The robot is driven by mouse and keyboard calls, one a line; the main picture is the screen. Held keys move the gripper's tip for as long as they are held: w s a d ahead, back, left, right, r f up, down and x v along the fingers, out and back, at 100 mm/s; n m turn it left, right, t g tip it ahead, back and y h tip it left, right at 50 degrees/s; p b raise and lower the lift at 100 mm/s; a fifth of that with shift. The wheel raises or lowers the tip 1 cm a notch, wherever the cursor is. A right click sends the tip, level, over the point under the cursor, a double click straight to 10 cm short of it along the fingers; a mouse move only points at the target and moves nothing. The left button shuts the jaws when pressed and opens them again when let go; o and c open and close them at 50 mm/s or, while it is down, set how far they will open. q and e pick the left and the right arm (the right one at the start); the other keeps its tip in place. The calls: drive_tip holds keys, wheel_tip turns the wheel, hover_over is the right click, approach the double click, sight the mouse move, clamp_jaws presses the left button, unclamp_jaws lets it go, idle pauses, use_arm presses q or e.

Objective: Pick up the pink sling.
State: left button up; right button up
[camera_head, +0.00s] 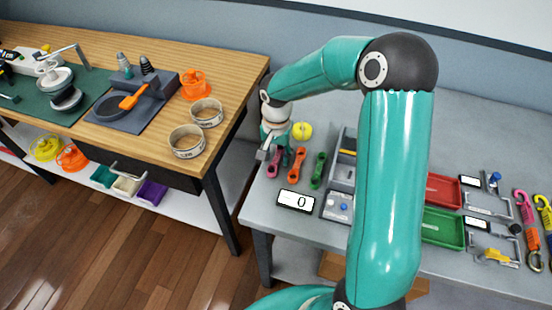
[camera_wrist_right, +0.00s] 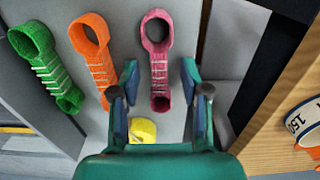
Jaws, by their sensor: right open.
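The pink sling (camera_head: 275,166) lies on the grey table near its left edge, partly hidden by my right gripper (camera_head: 266,152) in the head view. In the right wrist view the pink sling (camera_wrist_right: 158,62) has a large loop at the top and a small loop at its lower end. My right gripper (camera_wrist_right: 159,80) is open and empty, with one finger on each side of the sling's lower part. I cannot tell how high the fingertips are above the table. My left gripper is not in view.
An orange sling (camera_head: 296,163) and a green sling (camera_head: 319,170) lie beside the pink one. A yellow object (camera_head: 302,131) sits behind them, a display reading 0 (camera_head: 296,201) in front. A wooden workbench (camera_head: 225,75) stands close on the left. Red and green trays (camera_head: 443,228) are farther right.

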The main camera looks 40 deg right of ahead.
clamp_jaws()
drive_tip(key=shift+r, duration=0.2)
